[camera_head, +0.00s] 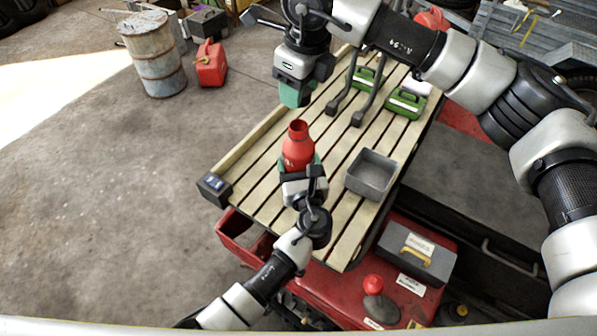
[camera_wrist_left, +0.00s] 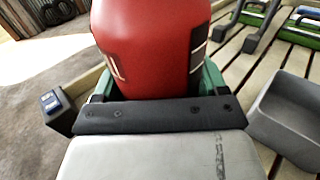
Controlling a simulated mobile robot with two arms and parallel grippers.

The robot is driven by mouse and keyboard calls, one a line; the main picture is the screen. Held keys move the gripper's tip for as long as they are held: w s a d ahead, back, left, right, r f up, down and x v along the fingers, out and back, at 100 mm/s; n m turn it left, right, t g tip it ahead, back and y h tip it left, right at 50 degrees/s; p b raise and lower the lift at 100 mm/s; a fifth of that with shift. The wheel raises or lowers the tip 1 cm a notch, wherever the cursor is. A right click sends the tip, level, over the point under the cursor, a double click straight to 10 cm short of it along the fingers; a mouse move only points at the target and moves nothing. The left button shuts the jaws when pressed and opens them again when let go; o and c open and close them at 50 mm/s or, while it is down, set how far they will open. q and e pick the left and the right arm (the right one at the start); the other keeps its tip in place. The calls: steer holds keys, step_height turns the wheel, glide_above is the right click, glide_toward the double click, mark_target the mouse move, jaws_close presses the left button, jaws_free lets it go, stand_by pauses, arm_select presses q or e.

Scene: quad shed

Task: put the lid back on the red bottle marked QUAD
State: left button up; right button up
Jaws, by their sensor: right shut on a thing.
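The red bottle (camera_head: 297,152) is upright over the slatted bench, its narrow neck bare and open at the top. It fills the upper middle of the left wrist view (camera_wrist_left: 150,45); I cannot read its marking. My left gripper (camera_head: 300,172) is shut on its lower body, green fingers on both sides. I cannot tell whether the bottle's base touches the slats. My right gripper (camera_head: 295,95) is pointing down, above and beyond the bottle, apart from it. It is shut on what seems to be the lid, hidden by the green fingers.
A grey open tray (camera_head: 371,174) sits on the slats right of the bottle. Green cases (camera_head: 405,103) and dark upright handles (camera_head: 370,105) stand farther back. A red fuel can (camera_head: 210,65) and a rusty drum (camera_head: 153,55) stand on the floor.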

mark_target(300, 121)
arm_select(q)
steer(key=c, duration=0.6)
arm_select(e)
steer(key=shift+f, duration=2.45)
steer(key=shift+f, duration=0.9)
steer(key=shift+f, duration=0.5)
